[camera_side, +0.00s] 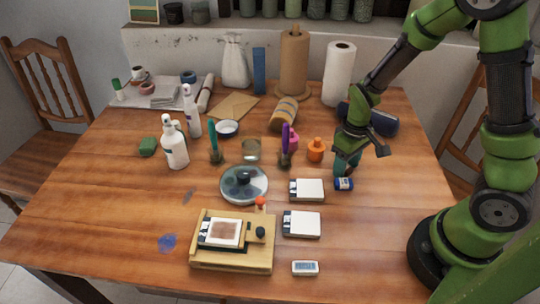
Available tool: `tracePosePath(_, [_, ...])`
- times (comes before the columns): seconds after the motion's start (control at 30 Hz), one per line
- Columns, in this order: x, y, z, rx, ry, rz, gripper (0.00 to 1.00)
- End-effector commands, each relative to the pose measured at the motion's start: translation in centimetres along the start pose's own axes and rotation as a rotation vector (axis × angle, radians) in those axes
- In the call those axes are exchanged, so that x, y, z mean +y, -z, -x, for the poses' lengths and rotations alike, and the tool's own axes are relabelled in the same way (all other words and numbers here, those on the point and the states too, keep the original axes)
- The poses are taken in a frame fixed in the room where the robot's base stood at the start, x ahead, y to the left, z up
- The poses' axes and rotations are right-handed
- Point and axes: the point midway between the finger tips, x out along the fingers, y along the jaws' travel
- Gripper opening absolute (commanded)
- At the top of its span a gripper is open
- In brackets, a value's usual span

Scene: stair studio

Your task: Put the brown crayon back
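I cannot make out a brown crayon in the side view. My gripper (362,150) is low over the right part of the wooden table (395,225). It is small and dark here, and I cannot tell whether its fingers are open or shut, or whether they hold anything. A teal object (346,166) stands directly below the left side of my gripper; whether they touch is unclear. A wooden box (250,260) at the front has a white-edged panel with a brown square (222,233) on top.
The front right table is clear.

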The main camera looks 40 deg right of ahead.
Motion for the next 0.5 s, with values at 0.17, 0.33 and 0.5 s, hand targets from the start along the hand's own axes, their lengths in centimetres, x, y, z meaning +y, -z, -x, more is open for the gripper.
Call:
tracePosePath(0.17, [0.0,0.0,0.0,0.000,0.000,0.000,0.52])
tracePosePath(0.33, [0.0,0.1,0.7,0.004,0.000,0.001,0.52])
tracePosePath(0.5, [-0.1,0.2,3.7,0.009,0.001,0.002,0.52])
